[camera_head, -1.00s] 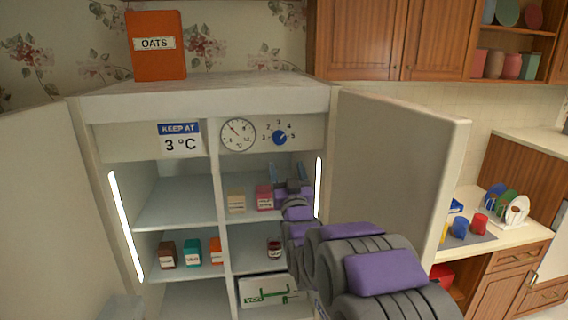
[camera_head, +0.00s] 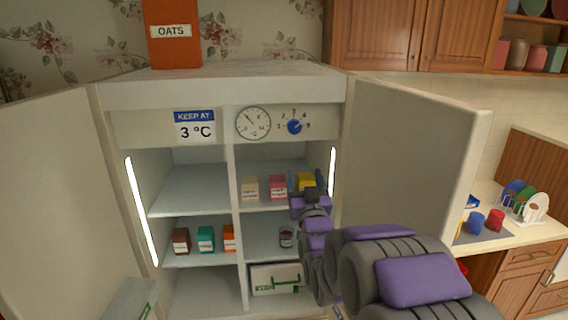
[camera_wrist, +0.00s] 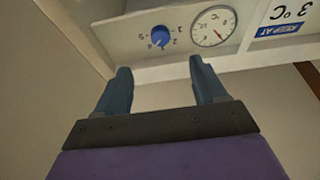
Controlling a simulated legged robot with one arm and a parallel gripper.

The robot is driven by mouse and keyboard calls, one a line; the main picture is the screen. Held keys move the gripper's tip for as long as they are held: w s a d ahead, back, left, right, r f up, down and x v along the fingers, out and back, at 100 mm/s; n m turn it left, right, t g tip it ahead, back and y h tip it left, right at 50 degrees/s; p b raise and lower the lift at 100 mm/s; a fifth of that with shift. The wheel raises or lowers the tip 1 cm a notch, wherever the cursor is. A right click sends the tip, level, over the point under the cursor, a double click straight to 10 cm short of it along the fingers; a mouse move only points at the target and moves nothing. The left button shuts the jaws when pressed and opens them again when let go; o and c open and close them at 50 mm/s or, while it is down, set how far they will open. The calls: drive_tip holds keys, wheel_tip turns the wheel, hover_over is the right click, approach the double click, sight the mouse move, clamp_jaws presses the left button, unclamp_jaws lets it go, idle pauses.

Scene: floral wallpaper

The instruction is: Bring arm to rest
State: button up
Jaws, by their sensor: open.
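My gripper (camera_head: 307,181) is at the front of the open fridge's right-hand upper compartment, at the end of my purple and grey arm. In the wrist view my gripper (camera_wrist: 160,80) has its two blue-grey fingers wide apart with nothing between them. The blue dial (camera_wrist: 161,36) and round gauge (camera_wrist: 213,26) show beyond the fingertips there. In the head view a yellow box (camera_head: 306,181) sits on the upper right shelf just behind my gripper, partly hidden by it. A pink box (camera_head: 278,188) and a cream box (camera_head: 250,188) stand to its left.
The fridge doors stand open, left (camera_head: 50,190) and right (camera_head: 405,160), the right one close beside my arm. An orange OATS box (camera_head: 172,35) stands on top. A counter (camera_head: 500,235) is at right.

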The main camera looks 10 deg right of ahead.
drive_tip(key=s+f+g+b, duration=0.4)
drive_tip(key=s+f+g, duration=0.9)
drive_tip(key=s+f, duration=0.55)
drive_tip(key=s+f+g+b, duration=0.1)
drive_tip(key=s+f+g, duration=0.1)
drive_tip(key=s, duration=0.8)
drive_tip(key=s+f+g+b, duration=0.1)
drive_tip(key=s+g, duration=0.4)
drive_tip(key=s, duration=0.6)
drive_tip(key=s+f+g+b, duration=0.1)
drive_tip(key=s+f+g, duration=0.2)
drive_tip(key=s, duration=0.7)
drive_tip(key=shift+s+f+g, duration=0.3)
drive_tip(key=shift+f+g, duration=0.1)
idle(2.6)
